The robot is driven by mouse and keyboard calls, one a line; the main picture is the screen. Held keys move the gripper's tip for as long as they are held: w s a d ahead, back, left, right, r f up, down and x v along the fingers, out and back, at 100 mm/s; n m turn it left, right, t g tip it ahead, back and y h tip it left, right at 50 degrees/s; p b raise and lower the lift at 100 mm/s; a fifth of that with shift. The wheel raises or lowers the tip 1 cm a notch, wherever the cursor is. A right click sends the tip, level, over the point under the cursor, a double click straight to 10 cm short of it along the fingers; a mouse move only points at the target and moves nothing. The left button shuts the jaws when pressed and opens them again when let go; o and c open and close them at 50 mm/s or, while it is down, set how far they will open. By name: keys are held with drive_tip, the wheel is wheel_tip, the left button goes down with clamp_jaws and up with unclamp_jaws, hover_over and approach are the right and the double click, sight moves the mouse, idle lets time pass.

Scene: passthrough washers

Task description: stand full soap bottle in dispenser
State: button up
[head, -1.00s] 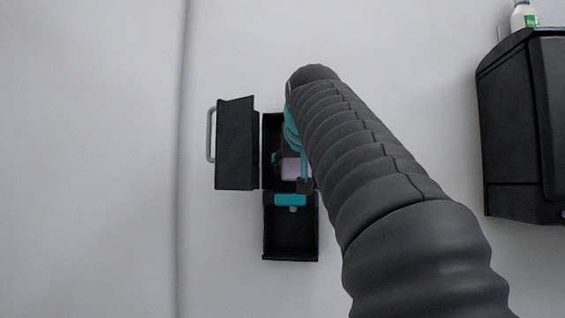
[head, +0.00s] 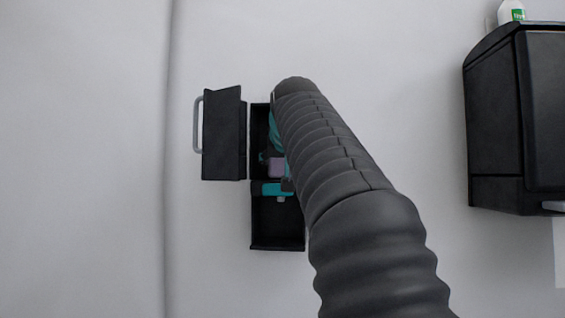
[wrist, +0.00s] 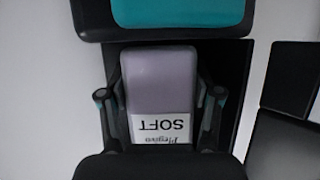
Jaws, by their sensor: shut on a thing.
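The black dispenser (head: 262,108) is on the white wall, its door (head: 222,140) swung open to the left. A teal bar (head: 278,188) crosses its middle; a teal part also fills the top of the wrist view (wrist: 178,12). My gripper (wrist: 160,98) is shut on a pale lilac soap bottle (wrist: 158,75), whose white label reads "Plegivo SOFT", upside down in the wrist view. In the head view the bottle (head: 276,167) shows inside the dispenser's opening, just above the teal bar. My arm hides the right side, and I cannot tell whether the bottle touches the bar.
A larger black wall unit (head: 515,120) is at the right, with a white bottle with a green label (head: 512,12) on top. The door's grey handle (head: 197,122) sticks out left. The wall between dispenser and unit is bare.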

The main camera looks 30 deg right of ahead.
drive_tip(key=o, duration=1.6)
drive_tip(key=shift+c, duration=0.2)
drive_tip(key=v, duration=0.8)
drive_tip(key=s+a+f+n+g+y, duration=0.1)
drive_tip(key=s+a+f, duration=0.3)
drive_tip(key=f, duration=1.3)
drive_tip(key=s+a+f+n+g+y, duration=0.1)
drive_tip(key=s+a+f, duration=0.4)
drive_tip(key=s+f, duration=0.5)
drive_tip(key=s+a+f+n+g+y, duration=0.2)
drive_tip(key=s+a+f+g, duration=0.3)
drive_tip(key=f, duration=1.9)
drive_tip(key=shift+s+y, duration=0.3)
drive_tip(key=shift+s, duration=0.75)
